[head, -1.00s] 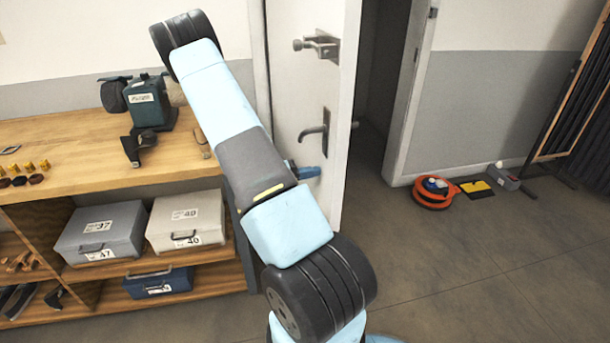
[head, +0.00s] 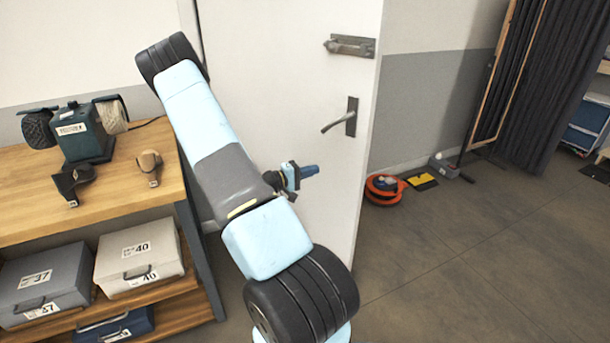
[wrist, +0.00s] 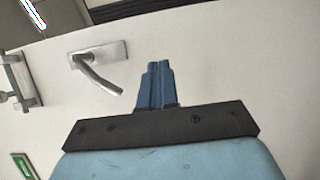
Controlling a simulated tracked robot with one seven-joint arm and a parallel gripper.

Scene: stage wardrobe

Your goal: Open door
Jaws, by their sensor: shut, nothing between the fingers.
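The white door (head: 270,60) stands ajar, swung out towards me, with its free edge at the right in the head view. Its lever handle (head: 340,123) sits on a dark plate near that edge, below a metal bolt or latch (head: 350,46). My gripper (head: 314,170) is in front of the door face, below and left of the handle. In the wrist view my gripper (wrist: 157,68) has its blue fingers together, empty, close to the white door face (wrist: 230,60). The lever handle (wrist: 97,75) shows left of the fingers, apart from them.
A wooden workbench (head: 150,195) with grey boxes (head: 45,285) beneath stands at the left. An orange cable reel (head: 384,190) and a yellow-black item (head: 422,181) lie on the floor beyond the door. Open floor (head: 480,250) lies at the right.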

